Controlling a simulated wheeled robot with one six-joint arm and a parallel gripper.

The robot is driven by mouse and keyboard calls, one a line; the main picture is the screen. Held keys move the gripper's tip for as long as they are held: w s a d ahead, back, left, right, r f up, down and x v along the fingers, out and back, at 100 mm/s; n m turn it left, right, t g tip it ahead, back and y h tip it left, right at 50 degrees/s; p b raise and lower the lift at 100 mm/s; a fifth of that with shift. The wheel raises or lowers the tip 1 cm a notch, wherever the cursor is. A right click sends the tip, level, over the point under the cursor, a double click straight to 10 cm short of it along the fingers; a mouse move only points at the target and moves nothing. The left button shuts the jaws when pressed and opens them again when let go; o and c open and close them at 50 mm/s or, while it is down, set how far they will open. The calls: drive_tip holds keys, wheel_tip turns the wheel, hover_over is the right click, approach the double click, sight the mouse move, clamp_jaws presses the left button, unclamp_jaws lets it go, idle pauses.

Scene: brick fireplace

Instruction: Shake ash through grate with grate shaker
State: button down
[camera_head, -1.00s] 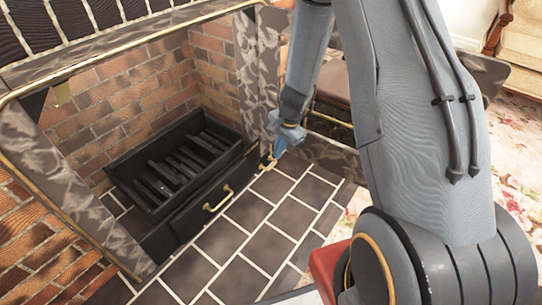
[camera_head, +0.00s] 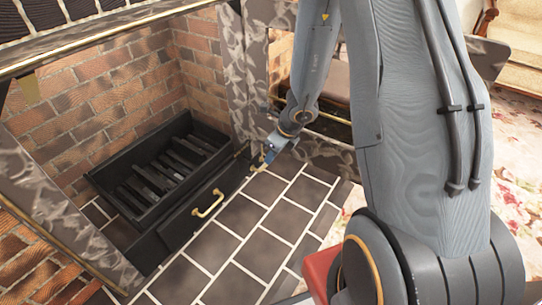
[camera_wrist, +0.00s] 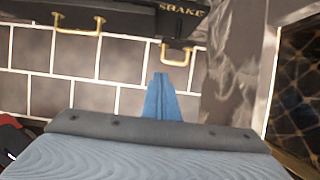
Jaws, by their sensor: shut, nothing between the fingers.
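The black grate (camera_head: 160,178) with several dark bars sits in a black box inside the brick fireplace. A brass pull (camera_wrist: 176,56) below the lettering "SHAKE" (camera_wrist: 182,11) shows at the top middle of the wrist view; in the head view a small brass part (camera_head: 257,166) shows at the right end of the grate front. My blue gripper (camera_wrist: 160,76) is shut and empty, its tips just left of and below that brass pull in the wrist view. In the head view my gripper (camera_head: 266,161) is right at it; whether they touch I cannot tell.
A second brass handle (camera_head: 208,204) is on the black front panel; it also shows in the wrist view (camera_wrist: 79,24). A grey marbled pillar (camera_head: 246,85) stands close behind my gripper. The dark tiled hearth (camera_head: 235,245) in front is clear.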

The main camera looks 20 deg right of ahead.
sight(252, 168)
drive_tip(key=w+a+f+b, duration=0.1)
drive_tip(key=f, duration=0.1)
drive_tip(key=w+a+f+b, duration=0.2)
drive_tip(key=w+f, duration=0.1)
drive_tip(key=shift+w+f, duration=0.1)
drive_tip(key=shift+f, duration=0.2)
drive_tip(key=shift+w+a, duration=0.4)
drive_tip(key=shift+w, duration=0.05)
